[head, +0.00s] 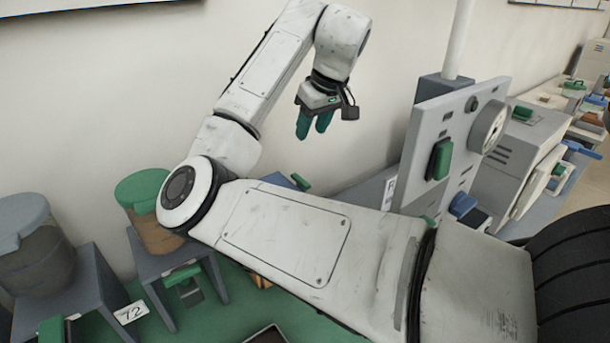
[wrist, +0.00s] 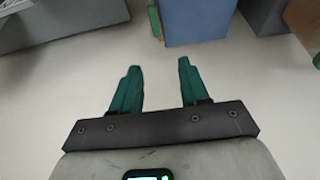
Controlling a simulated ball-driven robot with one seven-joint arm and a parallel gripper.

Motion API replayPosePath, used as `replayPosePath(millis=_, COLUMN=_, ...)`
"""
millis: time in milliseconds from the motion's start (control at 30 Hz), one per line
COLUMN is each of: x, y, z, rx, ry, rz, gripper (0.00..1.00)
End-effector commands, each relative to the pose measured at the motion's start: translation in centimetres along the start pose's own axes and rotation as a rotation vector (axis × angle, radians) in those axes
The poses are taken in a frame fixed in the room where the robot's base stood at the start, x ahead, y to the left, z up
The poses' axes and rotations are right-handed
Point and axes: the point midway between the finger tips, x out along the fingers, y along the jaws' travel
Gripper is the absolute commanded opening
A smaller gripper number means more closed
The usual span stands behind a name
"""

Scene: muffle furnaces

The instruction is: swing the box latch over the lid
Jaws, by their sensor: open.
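My gripper (head: 311,132) hangs in the air at the upper middle of the head view, in front of the pale wall, with its green fingers pointing down. In the wrist view the two fingers of my gripper (wrist: 158,66) are apart, with nothing between them. No box latch or lid of a box can be made out for certain in either view. A blue block (wrist: 196,24) stands past the fingertips at the top of the wrist view, apart from them; I cannot tell if it is the box.
A grey panel (head: 420,125) with a green switch and a dial stands right of my gripper. Grey furnace-like units (head: 520,150) line the bench behind it. A green-lidded drum (head: 145,190) and a grey drum (head: 35,250) stand on stands at left.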

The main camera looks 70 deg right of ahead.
Motion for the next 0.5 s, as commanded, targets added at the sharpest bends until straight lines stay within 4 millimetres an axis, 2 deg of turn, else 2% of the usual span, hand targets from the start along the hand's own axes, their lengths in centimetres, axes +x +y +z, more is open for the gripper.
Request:
replayPosePath(millis=33, x=1.2, y=0.0, z=0.5, rx=0.001, ry=0.000, rz=0.000, gripper=0.45)
replayPosePath(millis=200, x=3.1, y=0.0, z=1.3, rx=0.001, ry=0.000, rz=0.000, gripper=0.45)
replayPosePath(millis=500, x=5.6, y=0.0, z=2.3, rx=0.001, ry=0.000, rz=0.000, gripper=0.45)
